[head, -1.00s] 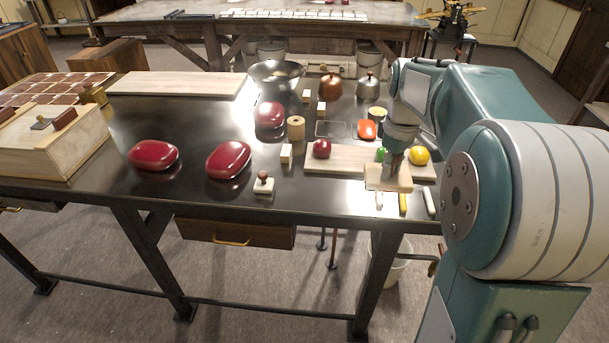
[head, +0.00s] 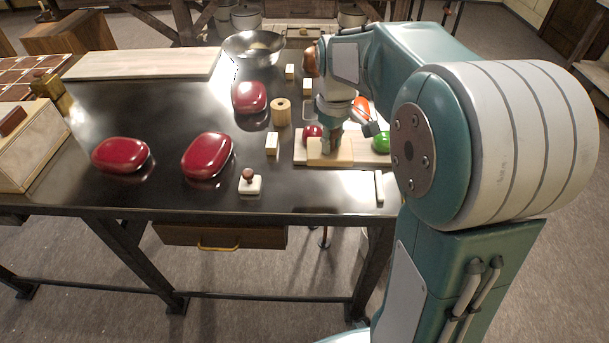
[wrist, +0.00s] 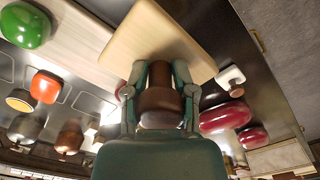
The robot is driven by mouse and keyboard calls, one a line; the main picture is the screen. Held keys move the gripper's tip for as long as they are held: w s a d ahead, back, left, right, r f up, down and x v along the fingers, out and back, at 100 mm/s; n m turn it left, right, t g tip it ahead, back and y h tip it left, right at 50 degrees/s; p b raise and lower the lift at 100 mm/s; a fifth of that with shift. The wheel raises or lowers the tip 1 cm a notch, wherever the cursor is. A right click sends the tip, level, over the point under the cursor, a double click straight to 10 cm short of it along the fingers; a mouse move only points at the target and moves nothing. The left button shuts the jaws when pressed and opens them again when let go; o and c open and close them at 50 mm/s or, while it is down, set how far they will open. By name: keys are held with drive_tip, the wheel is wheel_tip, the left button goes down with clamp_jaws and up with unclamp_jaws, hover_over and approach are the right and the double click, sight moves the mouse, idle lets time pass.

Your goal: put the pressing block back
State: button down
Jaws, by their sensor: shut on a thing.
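The pressing block (head: 330,152) is a pale wooden slab with a brown knob. My gripper (head: 332,128) is shut on its knob, and the slab lies in front of the fingers. In the wrist view, my gripper (wrist: 160,85) has a finger on each side of the brown knob, and the pressing block (wrist: 155,38) fills the top middle.
A small white block with a brown knob (head: 250,183) stands left of the board. A green pepper (head: 381,142) is right of my gripper.

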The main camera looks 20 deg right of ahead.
drive_tip(key=a+f, duration=0.5)
drive_tip(key=shift+w+a+f, duration=0.15)
drive_tip(key=shift+w+f, duration=0.05)
drive_tip(key=f, duration=0.4)
drive_tip(key=shift+a, duration=0.35)
drive_tip(key=shift+c, duration=2.1)
unclamp_jaws()
